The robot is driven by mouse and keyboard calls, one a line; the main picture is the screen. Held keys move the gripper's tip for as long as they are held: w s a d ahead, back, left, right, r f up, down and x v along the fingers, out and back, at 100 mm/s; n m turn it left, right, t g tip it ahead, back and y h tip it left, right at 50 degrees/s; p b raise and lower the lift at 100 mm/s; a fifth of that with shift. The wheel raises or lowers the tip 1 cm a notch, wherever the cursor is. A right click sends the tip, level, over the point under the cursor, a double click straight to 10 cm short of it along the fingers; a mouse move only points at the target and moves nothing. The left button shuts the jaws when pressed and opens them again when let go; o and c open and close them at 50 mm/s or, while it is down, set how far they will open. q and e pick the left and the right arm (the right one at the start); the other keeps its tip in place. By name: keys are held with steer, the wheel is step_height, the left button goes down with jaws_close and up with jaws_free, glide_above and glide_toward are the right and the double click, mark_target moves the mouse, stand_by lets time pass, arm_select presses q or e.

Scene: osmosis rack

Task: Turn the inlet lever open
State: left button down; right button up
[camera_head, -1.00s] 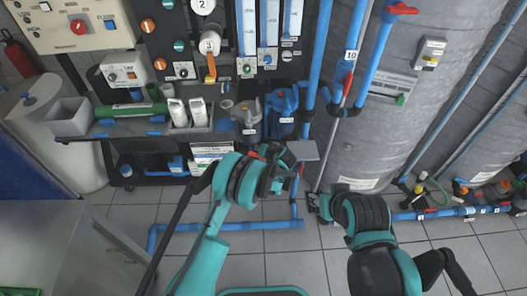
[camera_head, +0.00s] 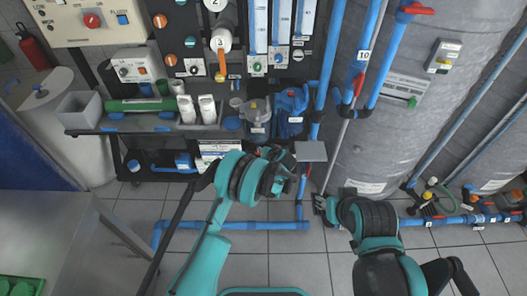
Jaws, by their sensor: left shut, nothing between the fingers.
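Several red lever handles show on the blue pipework, and I cannot tell by label which is the inlet lever. One small red lever (camera_head: 308,170) is on the vertical blue pipe just right of my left gripper, partly hidden. Another red lever (camera_head: 359,83) is on the pipe marked 10, and a third red lever (camera_head: 416,9) is at the top right. My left gripper (camera_head: 287,172) is shut and empty, close to the small lever; contact cannot be made out. My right gripper (camera_head: 320,206) is lower right of it, near the grey tank, its fingers too small to read.
A grey plate (camera_head: 311,151) sits just above my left gripper. A blue filter housing (camera_head: 290,107) and a shelf (camera_head: 150,125) with bottles and a green cylinder are behind. A low blue pipe (camera_head: 240,226) runs along the tiled floor. A steel table (camera_head: 45,230) is at lower left.

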arm_select(q)
steer(key=shift+a+f+h, duration=0.1)
steer(key=shift+a+h, duration=0.1)
steer(key=shift+h, duration=0.1)
steer(key=shift+a+f+n+h, duration=0.6)
steer(key=shift+a+f+h, duration=0.3)
steer(key=shift+a+f, duration=0.2)
stand_by(0.4)
steer(key=s+r+p, duration=0.5)
steer(key=s+r, duration=0.2)
steer(key=r, duration=0.4)
arm_select(e)
steer(key=r, duration=0.3)
steer(key=d+r, duration=0.1)
steer(key=r, duration=0.1)
steer(key=shift+s, duration=0.4)
